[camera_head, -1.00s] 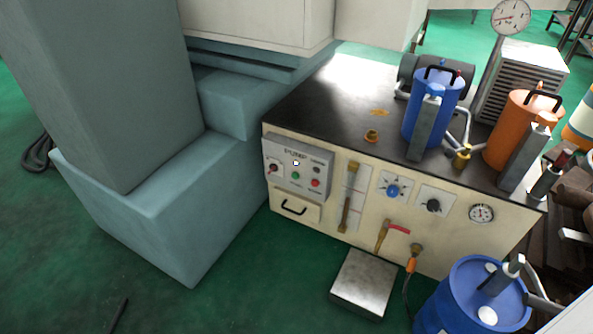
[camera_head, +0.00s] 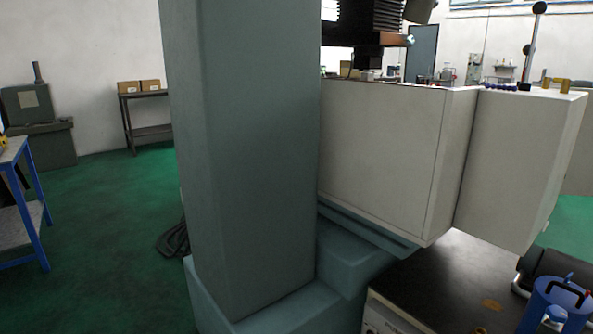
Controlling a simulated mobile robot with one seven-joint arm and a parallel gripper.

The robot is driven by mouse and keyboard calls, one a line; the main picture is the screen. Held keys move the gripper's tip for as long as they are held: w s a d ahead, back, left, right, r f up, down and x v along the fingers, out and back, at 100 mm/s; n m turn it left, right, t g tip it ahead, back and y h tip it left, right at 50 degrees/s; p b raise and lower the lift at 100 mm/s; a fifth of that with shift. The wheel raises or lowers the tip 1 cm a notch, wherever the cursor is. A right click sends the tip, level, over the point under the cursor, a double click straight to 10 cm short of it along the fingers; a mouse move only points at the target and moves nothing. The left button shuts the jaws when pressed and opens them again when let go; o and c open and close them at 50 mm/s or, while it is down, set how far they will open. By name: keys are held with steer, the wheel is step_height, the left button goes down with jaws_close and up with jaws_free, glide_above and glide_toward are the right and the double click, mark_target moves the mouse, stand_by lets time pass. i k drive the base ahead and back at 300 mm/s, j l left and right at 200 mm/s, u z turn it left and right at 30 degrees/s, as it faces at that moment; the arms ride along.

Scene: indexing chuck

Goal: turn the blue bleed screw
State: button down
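A blue cylinder (camera_head: 541,309) with a black handle (camera_head: 566,291) stands on the dark tabletop at the bottom right, cut off by the frame's lower edge. A light blue cap-like part (camera_head: 556,316) shows at its front, and a tiny blue piece (camera_head: 569,277) shows behind the handle. I cannot tell whether either is the bleed screw. My gripper is not in view.
A grey-green machine column (camera_head: 245,160) fills the centre left. Large pale cabinets (camera_head: 385,155) overhang behind the dark tabletop (camera_head: 455,280). A blue-framed bench (camera_head: 35,225) stands at far left. Green floor (camera_head: 110,210) is open between bench and column.

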mark_target(566, 280)
steer(key=z, duration=1.4)
